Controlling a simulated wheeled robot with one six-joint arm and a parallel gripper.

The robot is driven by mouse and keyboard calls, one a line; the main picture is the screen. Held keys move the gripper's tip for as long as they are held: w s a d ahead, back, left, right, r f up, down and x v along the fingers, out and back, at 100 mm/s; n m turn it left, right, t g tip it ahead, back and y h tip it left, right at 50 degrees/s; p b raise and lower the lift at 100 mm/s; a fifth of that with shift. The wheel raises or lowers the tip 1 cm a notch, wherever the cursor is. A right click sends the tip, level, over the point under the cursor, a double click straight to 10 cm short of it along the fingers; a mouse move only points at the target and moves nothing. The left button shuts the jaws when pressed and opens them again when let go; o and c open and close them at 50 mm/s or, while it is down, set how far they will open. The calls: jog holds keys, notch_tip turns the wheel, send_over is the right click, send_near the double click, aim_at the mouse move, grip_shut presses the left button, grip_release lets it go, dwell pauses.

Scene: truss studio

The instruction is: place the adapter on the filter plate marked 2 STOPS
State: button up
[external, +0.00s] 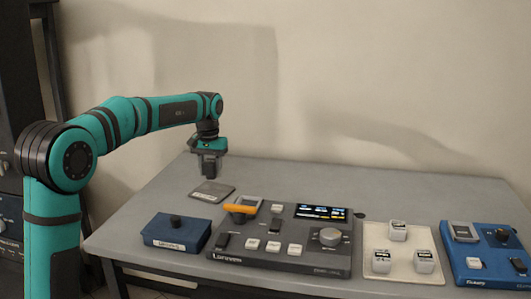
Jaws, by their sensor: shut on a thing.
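My gripper (209,172) points down over the back left of the grey table. It is shut on a small dark thing, most likely the adapter, which is hard to tell apart from the dark fingers at this size. A flat grey plate (212,188) with a white label on its front edge lies on the table just below my gripper. Its label is too small to read, so I cannot tell whether it is the plate marked 2 STOPS. The held thing appears a little above the plate, and I cannot tell the exact gap.
A blue box (176,236) with a black knob stands front left. A dark control console (285,262) with a screen and an orange handle (241,208) fills the middle. A white tray (396,271) holds three white blocks. A blue console (489,252) stands at the right. The table's back is clear.

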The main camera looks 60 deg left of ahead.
aim_at(212, 190)
jog(key=shift+f, duration=2.2)
jog(key=shift+f, duration=0.15)
jog(key=o, duration=1.1)
jog(key=shift+c, duration=0.2)
notch_tip(212, 190, up, 12)
jog(key=shift+r, duration=0.15)
